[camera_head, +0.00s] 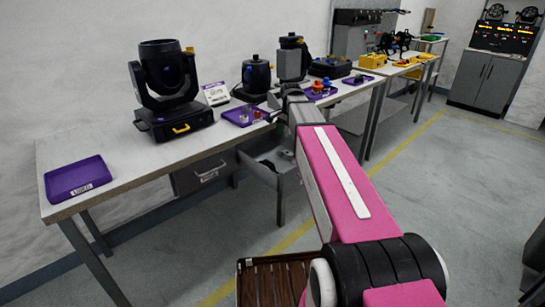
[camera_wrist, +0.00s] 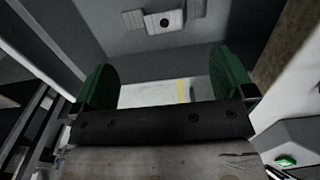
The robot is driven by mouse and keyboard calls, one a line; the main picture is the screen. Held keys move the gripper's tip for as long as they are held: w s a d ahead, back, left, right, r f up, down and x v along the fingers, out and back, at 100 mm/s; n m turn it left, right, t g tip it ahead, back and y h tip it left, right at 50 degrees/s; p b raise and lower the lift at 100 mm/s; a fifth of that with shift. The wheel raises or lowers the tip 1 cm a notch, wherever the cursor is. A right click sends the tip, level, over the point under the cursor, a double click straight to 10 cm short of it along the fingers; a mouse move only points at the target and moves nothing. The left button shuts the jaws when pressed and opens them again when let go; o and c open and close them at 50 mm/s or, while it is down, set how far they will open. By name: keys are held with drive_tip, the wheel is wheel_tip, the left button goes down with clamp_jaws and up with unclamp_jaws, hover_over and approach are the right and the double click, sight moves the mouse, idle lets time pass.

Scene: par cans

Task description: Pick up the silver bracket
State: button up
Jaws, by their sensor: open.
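In the wrist view, my gripper (camera_wrist: 163,72) shows two green finger pads set wide apart with nothing between them. Beyond the fingers, a pale grey piece with stepped ends and a dark round centre (camera_wrist: 164,21) sits on a darker grey surface. It may be the silver bracket, but I cannot tell for sure. It is apart from the fingers. In the head view, my arm reaches over the bench and its end is not clear. Small items lie in a purple tray (camera_head: 237,121) beside it, too small to identify.
The long workbench (camera_head: 120,150) holds a black moving-head light (camera_head: 165,78), an empty-looking purple tray (camera_head: 78,181) and other purple trays. A drawer (camera_head: 200,172) hangs under the bench. More benches stand behind. Open floor (camera_head: 440,200) lies to the right.

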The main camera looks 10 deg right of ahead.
hover_over(287, 152)
drive_tip(key=f, duration=0.5)
drive_tip(key=shift+s+d+f, duration=0.1)
drive_tip(key=shift+s+d, duration=0.05)
drive_tip(key=shift+s, duration=0.2)
drive_tip(key=shift+w+f, duration=0.15)
drive_tip(key=shift+f, duration=2.65)
drive_tip(key=c, duration=1.1)
